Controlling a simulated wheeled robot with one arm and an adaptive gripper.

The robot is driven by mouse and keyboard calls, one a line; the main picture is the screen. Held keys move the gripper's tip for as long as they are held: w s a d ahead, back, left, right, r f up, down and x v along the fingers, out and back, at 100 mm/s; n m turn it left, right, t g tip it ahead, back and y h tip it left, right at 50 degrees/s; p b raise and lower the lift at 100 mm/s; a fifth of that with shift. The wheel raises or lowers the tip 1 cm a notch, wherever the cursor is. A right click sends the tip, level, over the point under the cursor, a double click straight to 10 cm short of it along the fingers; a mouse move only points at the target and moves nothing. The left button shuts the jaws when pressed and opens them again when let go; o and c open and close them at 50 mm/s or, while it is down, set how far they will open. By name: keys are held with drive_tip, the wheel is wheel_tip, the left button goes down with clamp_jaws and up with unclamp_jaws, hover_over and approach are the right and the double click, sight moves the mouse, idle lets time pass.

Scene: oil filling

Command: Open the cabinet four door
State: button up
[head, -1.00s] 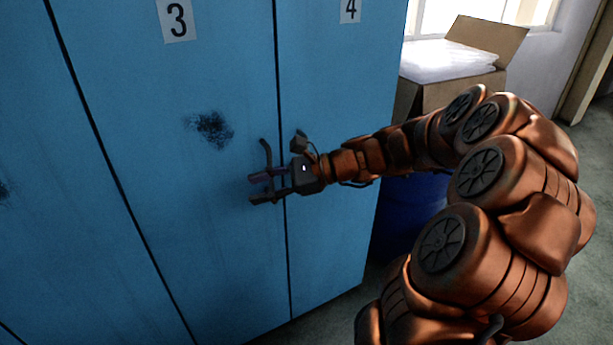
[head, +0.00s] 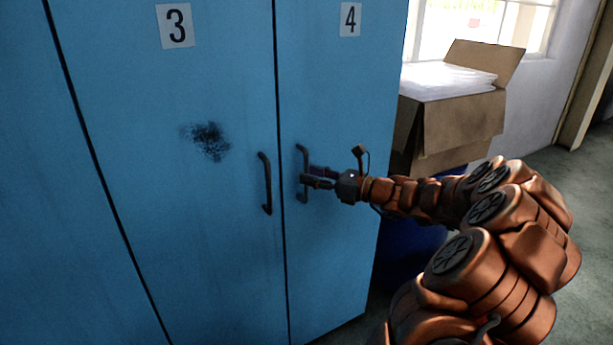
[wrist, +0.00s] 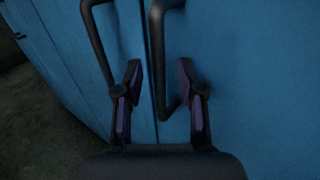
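The blue cabinet door four (head: 345,100) carries a label 4 and is shut. Its dark bar handle (head: 303,188) stands upright just right of the seam with door three. My gripper (head: 308,180) is at this handle, coming from the right. In the wrist view my gripper (wrist: 161,92) is open, with a clear gap between its fingers. One dark handle (wrist: 158,45) runs down into the line of that gap, and another handle (wrist: 92,35) is to the left, outside the fingers. I cannot tell whether the fingers touch a handle.
Door three (head: 200,270), labelled 3, is shut, with its own handle (head: 265,185) close to the left of my gripper. An open cardboard box (head: 455,125) stands right of the cabinet on something blue. Grey floor (head: 585,240) shows at the right.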

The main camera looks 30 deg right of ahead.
drive_tip(key=shift+x, duration=1.05)
drive_tip(key=shift+c, duration=0.3)
clamp_jaws()
